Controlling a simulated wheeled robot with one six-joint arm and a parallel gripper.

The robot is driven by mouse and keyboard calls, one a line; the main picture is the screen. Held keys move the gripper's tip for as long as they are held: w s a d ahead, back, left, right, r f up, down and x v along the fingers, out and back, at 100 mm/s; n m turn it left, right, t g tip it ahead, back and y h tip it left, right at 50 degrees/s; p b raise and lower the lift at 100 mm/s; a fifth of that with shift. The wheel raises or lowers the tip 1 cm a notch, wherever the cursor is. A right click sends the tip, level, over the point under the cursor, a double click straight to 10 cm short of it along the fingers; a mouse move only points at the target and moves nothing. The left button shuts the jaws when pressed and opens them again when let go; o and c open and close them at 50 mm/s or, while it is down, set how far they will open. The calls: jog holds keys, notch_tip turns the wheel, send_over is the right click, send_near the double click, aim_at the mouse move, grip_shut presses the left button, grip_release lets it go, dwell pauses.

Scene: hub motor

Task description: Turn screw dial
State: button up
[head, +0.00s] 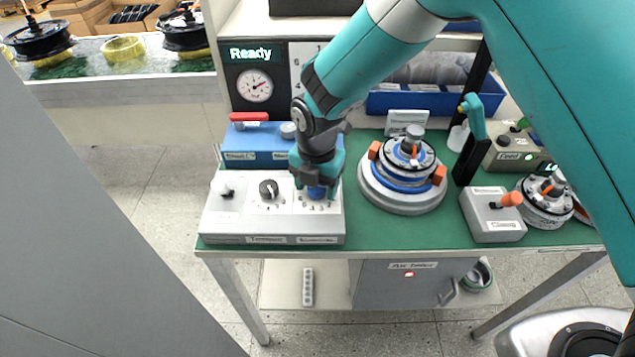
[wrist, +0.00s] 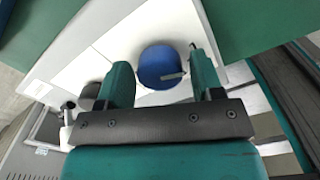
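The blue dial (head: 317,192) sits at the right end of the white control box (head: 232,228), partly hidden by my gripper in the head view. In the wrist view the round blue dial (wrist: 158,66) lies between the two fingers, with a pale pointer mark toward its right side. My gripper (head: 318,178) points down over it. In the wrist view my gripper (wrist: 162,76) is open, one finger on each side of the dial. A small gap shows on the right; I cannot tell whether the left finger touches.
A black dial (head: 269,190) and a small switch (head: 227,192) sit left on the same box. A blue box with a red lever (head: 249,117) stands behind. The hub motor fixture (head: 400,196) is close right, then a grey box with an orange lever (head: 507,199).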

jog(key=c, duration=0.7)
